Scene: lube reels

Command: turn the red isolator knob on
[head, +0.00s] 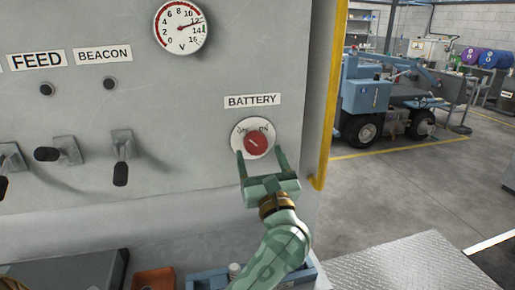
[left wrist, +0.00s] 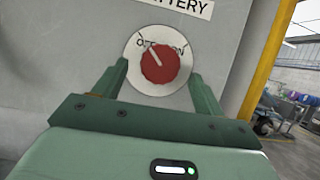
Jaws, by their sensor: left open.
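The red isolator knob (head: 256,142) sits on a round white plate (head: 237,133) under the BATTERY label (head: 252,100) on the grey panel. The plate is marked OFF on the left and ON on the right. The knob's white pointer line slants to the upper left, toward OFF; it shows so in the left wrist view on the knob (left wrist: 167,63) too. My left gripper (head: 262,157) is open, with its two fingers pointing up at the panel, one at each lower side of the plate. Nothing is between the fingers but the view of the knob. My right gripper is not in view.
Toggle levers (head: 122,158) and FEED and BEACON labels stand to the left on the panel. A voltmeter (head: 181,27) is above. A yellow rail (head: 325,115) edges the panel on the right. Below are a blue tray (head: 205,279) and an orange box (head: 154,279).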

